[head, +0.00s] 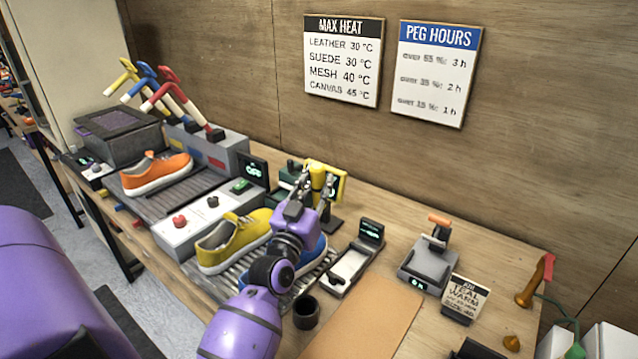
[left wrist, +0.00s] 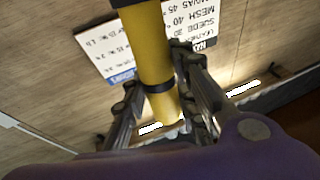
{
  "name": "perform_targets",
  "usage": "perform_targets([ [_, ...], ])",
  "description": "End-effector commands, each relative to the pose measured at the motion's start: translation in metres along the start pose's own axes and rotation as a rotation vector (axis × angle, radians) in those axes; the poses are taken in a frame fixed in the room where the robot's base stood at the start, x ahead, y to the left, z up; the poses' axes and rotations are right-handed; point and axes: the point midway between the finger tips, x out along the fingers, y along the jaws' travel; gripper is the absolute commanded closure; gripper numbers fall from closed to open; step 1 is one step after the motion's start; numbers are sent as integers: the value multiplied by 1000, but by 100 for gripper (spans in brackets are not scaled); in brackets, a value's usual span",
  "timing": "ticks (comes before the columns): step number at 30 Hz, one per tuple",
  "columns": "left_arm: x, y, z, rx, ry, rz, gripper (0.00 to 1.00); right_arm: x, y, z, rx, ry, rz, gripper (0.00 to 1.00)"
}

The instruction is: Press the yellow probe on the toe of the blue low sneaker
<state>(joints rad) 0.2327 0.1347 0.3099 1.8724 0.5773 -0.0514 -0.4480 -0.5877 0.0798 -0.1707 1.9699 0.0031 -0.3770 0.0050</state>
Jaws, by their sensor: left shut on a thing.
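The yellow probe (head: 317,177) is a yellow cylinder, upright beside a yellow-framed display. My left gripper (head: 312,203) is shut on it. In the left wrist view the probe (left wrist: 148,45), with a dark band, passes between the fingers of my left gripper (left wrist: 160,98). The blue low sneaker (head: 313,252) lies on the grey slatted rack, below and in front of the gripper. My left arm hides much of it, and I cannot make out its toe clearly. The probe is apart from the sneaker. My right gripper is not in view.
A yellow sneaker (head: 232,241) sits left of the blue one, and an orange sneaker (head: 156,173) farther left. A dark cup (head: 306,312) stands close to my left arm. A white tray with a display (head: 350,265) is to the right. The brown mat (head: 365,322) is bare.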

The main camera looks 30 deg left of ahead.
Motion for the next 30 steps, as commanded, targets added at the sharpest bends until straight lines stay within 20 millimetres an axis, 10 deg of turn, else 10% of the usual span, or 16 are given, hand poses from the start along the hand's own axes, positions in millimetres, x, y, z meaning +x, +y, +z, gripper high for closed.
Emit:
perform_targets([
  [1, -30, -8, 105, -22, -192, -12, 100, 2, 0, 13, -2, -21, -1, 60],
  [30, -20, -10, 83, -10, -157, -13, 100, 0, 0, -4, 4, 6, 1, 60],
])
